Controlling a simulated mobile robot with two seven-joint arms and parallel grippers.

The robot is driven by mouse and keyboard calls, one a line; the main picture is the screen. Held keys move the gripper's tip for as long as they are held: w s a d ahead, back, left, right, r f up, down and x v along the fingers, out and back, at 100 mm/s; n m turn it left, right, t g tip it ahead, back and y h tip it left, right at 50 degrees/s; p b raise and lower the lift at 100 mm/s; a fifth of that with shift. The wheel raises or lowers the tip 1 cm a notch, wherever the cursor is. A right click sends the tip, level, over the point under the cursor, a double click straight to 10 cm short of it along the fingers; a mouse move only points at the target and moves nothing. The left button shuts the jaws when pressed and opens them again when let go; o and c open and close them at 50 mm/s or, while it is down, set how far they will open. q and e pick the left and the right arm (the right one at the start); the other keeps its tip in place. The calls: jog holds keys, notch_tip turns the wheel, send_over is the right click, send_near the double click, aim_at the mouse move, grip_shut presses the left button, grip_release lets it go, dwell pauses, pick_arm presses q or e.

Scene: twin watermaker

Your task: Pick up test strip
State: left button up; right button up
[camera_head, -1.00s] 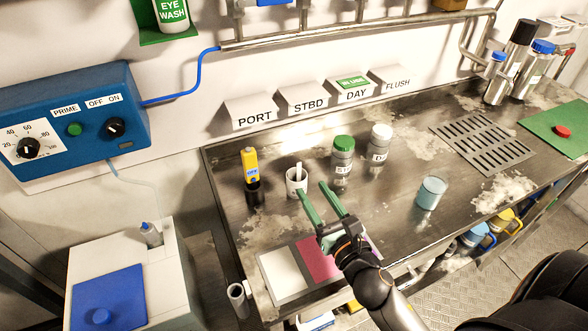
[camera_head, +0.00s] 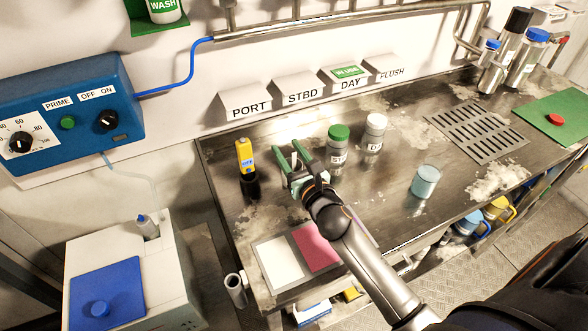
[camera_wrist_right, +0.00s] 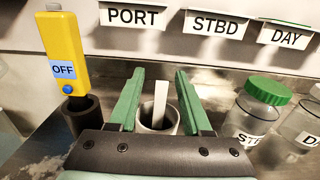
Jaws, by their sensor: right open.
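The test strip (camera_wrist_right: 160,102) is a thin white strip standing upright, slightly tilted, in a small light cup (camera_wrist_right: 172,122) in the right wrist view. In the head view the strip (camera_head: 294,160) shows as a small pale piece, and the cup is mostly hidden behind my gripper. My right gripper (camera_head: 288,150) is open, its two green fingers on either side of the strip; it also shows in the right wrist view (camera_wrist_right: 157,85). I cannot tell whether a finger touches the strip. My left gripper is not in view.
A yellow meter (camera_head: 245,156) in a dark holder stands close left of the cup. A green-capped jar (camera_head: 337,147) and a white-capped jar (camera_head: 373,134) stand to the right. A beaker of blue liquid (camera_head: 425,181) is farther right. A white and magenta mat (camera_head: 281,264) lies near the front edge.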

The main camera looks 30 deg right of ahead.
jog(key=shift+w, duration=0.1)
grip_shut()
dwell(0.3)
